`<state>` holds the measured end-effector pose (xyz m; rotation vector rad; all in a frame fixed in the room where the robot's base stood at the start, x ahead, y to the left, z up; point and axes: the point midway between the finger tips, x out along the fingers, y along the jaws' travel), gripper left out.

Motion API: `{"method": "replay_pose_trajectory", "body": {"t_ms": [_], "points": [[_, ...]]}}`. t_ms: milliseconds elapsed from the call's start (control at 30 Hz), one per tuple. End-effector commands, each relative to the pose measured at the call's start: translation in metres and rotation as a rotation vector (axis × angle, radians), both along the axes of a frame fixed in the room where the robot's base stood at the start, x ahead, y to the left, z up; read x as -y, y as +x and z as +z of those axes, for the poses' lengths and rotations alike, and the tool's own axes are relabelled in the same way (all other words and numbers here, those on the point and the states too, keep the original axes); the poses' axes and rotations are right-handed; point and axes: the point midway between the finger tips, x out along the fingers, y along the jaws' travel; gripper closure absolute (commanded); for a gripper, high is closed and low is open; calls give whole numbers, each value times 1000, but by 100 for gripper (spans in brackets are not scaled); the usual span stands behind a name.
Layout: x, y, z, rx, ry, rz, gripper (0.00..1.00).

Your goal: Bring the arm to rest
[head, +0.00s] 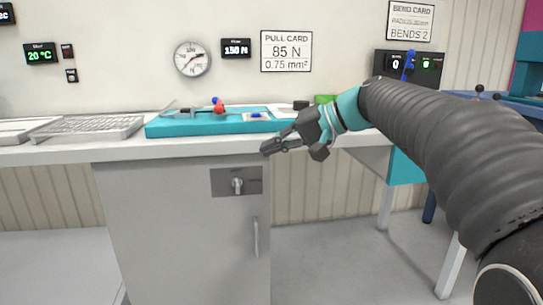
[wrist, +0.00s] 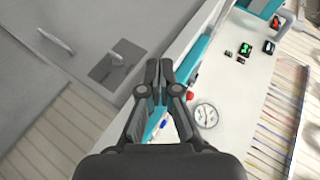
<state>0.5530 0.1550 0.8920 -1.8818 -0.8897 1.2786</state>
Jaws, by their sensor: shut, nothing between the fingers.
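My gripper (head: 270,150) reaches in from the right in the head view, in front of the worktop's front edge and above the gap to the right of the grey cabinet. It is dark grey with a teal wrist band. In the wrist view my gripper (wrist: 159,68) shows its two fingers together, with nothing held between them. The dark ribbed arm behind it is mine and hides part of the right side of the bench.
The worktop (head: 70,152) carries a teal tray (head: 185,127) and a wire rack (head: 90,128). Below is a grey cabinet (head: 180,220) with a latch plate (head: 222,182) and handle (head: 256,237). A gauge (head: 192,59) and pull card (head: 286,51) hang on the wall.

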Motion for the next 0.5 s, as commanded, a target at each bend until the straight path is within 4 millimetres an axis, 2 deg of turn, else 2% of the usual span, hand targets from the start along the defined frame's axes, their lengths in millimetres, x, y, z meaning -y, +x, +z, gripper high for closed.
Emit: {"method": "replay_pose_trajectory", "body": {"t_ms": [33,267,500], "points": [[4,-18,-8,-8,-54,-22,100],[38,-92,-67,-30,-331,-123,100],[86,-170,-129,-5,-616,-201,100]]}}
